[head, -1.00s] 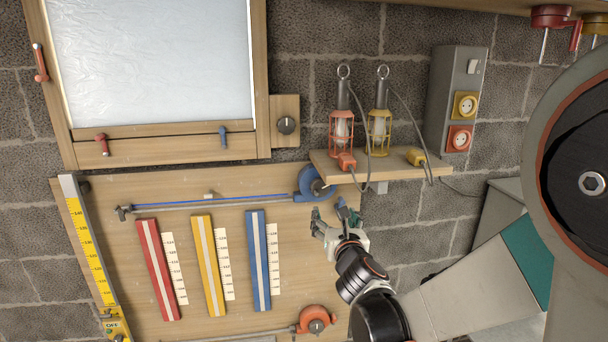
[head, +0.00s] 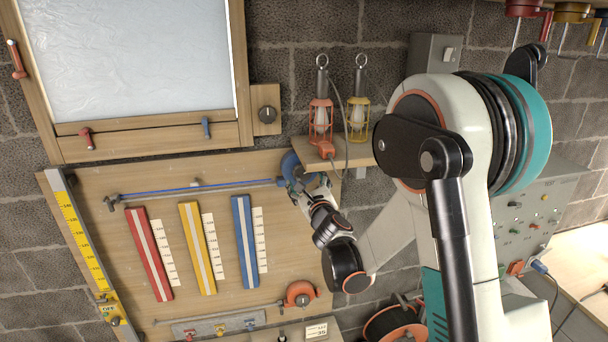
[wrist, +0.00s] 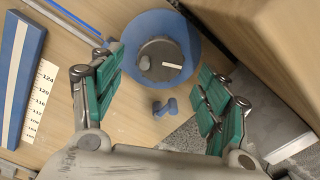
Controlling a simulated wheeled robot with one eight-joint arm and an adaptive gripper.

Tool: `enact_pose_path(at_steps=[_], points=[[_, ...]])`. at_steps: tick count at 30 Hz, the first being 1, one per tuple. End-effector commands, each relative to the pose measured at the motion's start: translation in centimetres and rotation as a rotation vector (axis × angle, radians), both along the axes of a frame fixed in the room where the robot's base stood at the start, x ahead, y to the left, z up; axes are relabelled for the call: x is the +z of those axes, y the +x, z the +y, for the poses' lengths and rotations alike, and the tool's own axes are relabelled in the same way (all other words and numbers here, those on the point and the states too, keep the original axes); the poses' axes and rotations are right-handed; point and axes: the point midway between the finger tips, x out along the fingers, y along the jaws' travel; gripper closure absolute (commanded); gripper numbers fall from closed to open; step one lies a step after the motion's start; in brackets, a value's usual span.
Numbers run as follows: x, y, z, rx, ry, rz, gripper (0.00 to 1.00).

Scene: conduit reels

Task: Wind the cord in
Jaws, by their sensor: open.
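A blue reel (head: 289,164) sits at the right end of the blue cord (head: 205,188), which runs along a rail at the top of the wooden board. In the wrist view the blue reel (wrist: 188,28) has a dark grey round hub (wrist: 160,58) with a pale mark. My gripper (head: 306,188) is just in front of the reel's lower right. In the wrist view my gripper (wrist: 157,82) is open and empty, its green-padded fingers on either side of the hub, with no clear contact. A second, orange reel (head: 300,292) is low on the board.
Red (head: 147,254), yellow (head: 197,248) and blue (head: 244,240) striped bars with scales hang below the cord. A yellow lever gauge (head: 83,240) stands left.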

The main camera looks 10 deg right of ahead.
Motion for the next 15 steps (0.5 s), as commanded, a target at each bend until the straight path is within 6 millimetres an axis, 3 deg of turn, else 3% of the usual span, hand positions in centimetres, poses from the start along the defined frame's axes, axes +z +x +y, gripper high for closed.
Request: enact_pose_path(at_steps=[6, 15], points=[[0.1, 2.8, 0.0, 0.000, 0.001, 0.000, 0.31], [0.0, 3.7, 0.0, 0.000, 0.001, 0.000, 0.31]])
